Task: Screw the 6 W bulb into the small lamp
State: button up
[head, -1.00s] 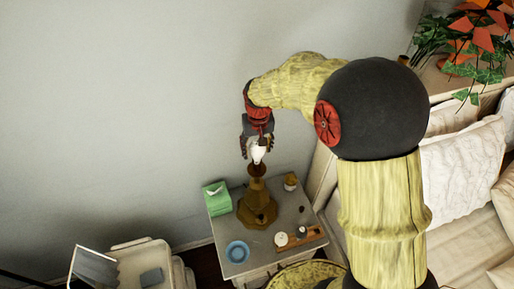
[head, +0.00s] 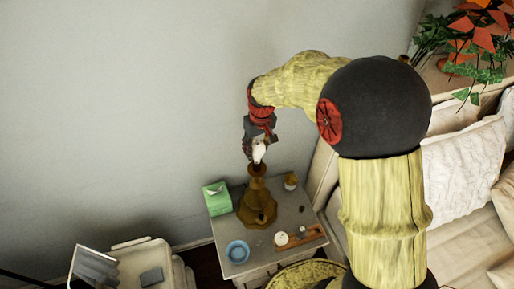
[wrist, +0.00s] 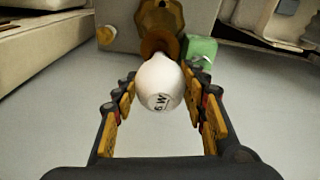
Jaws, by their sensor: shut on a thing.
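The white bulb (head: 259,152) is held upright between the fingers of my gripper (head: 257,146), directly over the top of the small brown lamp (head: 257,208). In the wrist view the bulb (wrist: 158,78) shows a "6 W" mark, and the fingers of my gripper (wrist: 163,97) flank it. The bulb's lower end meets the lamp's socket (wrist: 160,43) in the picture; how deep it sits is hidden. The lamp stands on the nightstand (head: 287,213).
On the nightstand are a green tissue box (head: 216,198), a blue bowl (head: 237,251), a small yellowish jar (head: 291,181) and a wooden tray (head: 312,234) with small items.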

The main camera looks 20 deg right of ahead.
jog(key=c, duration=0.5)
jog(key=shift+m, duration=1.7)
jog(key=shift+m+h, duration=0.4)
jog(key=shift+m, duration=1.3)
jog(key=m, duration=0.3)
jog(key=shift+m+b, duration=0.3)
jog(key=shift+b, duration=0.1)
